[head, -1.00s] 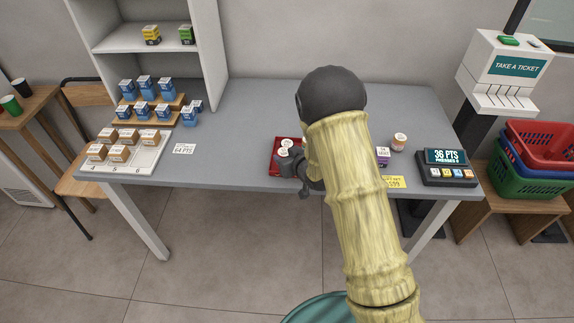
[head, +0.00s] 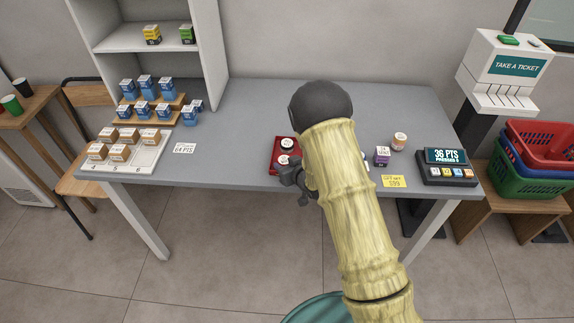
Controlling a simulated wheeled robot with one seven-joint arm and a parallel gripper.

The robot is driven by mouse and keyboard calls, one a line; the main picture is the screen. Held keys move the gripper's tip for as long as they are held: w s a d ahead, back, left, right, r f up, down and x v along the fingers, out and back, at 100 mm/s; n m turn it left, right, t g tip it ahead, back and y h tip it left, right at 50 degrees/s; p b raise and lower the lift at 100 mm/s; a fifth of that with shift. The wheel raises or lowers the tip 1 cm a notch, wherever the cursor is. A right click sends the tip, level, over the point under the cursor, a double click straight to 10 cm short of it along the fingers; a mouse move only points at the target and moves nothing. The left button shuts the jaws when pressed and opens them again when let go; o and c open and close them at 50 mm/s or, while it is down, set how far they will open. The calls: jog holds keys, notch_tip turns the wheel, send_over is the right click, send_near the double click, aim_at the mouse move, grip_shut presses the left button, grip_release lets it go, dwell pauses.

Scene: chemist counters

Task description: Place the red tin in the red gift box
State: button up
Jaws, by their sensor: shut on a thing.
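The red gift box (head: 272,166) is an open red tray near the front edge of the grey table. A dark round tin with a pale label (head: 287,145) shows at its back. The red tin (head: 284,159) appears to be the round pale-topped piece at my jaws, over the box's front part; its sides are too small and covered to make out. My gripper (head: 287,171) is shut on it at the box's front. My arm hides the box's right side, and I cannot tell whether the tin touches the floor of the box.
A purple-and-white carton (head: 382,156), a small jar (head: 399,141), a yellow price card (head: 394,181) and a points display (head: 448,167) stand right of my arm. Blue cartons (head: 144,109) and a numbered tray (head: 148,164) are at left.

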jog(key=shift+s+d+f+b, duration=0.15)
jog(key=shift+s+f+b, duration=0.2)
jog(key=shift+f, duration=0.5)
jog(key=o, duration=0.7)
jog(key=shift+s, duration=0.1)
jog(key=shift+r+p, duration=0.5)
jog(key=shift+p, duration=0.2)
jog(key=shift+s, duration=0.1)
jog(key=v, duration=0.7)
jog(key=r+b+v, duration=0.1)
jog(key=v, duration=0.3)
jog(key=shift+d, duration=0.15)
